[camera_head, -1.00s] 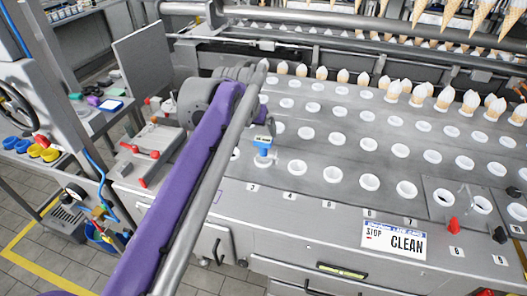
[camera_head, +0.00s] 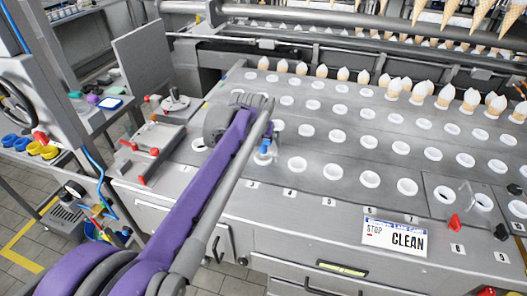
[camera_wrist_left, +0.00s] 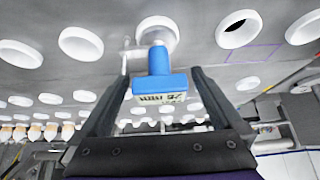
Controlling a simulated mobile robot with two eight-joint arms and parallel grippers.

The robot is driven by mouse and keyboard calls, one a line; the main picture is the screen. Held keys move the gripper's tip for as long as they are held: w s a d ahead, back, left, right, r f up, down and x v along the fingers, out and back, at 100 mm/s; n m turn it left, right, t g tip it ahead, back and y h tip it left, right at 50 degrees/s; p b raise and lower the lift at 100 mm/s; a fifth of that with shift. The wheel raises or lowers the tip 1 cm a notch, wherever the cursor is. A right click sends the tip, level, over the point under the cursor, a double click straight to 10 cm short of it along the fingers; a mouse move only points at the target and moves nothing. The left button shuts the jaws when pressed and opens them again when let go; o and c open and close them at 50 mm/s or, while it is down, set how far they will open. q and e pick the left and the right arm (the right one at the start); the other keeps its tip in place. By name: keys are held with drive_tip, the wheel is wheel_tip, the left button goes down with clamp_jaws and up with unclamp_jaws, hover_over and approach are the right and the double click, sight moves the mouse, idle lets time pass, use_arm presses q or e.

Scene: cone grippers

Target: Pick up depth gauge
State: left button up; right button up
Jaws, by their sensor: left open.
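The depth gauge (camera_head: 263,157) is a small blue device at one of the white-rimmed holes in the machine's top plate, near its front left. In the head view my arm covers part of it. In the left wrist view the gauge (camera_wrist_left: 160,66) shows a blue body, with a small display on its near face. My left gripper (camera_wrist_left: 159,82) is open, with one dark finger on each side of the gauge in that view. I cannot tell whether either finger touches it. In the head view its fingers are hidden by my arm. My right gripper is not in view.
Rows of white-rimmed holes (camera_head: 370,180) cover the plate, with filled cones (camera_head: 417,93) standing along the back. A STOP CLEAN sign (camera_head: 394,237) hangs at the front edge. A side unit with red handles (camera_head: 154,151) stands left.

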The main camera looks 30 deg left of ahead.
use_arm(q)
clamp_jaws()
idle(0.3)
drive_tip(key=shift+r, duration=0.1)
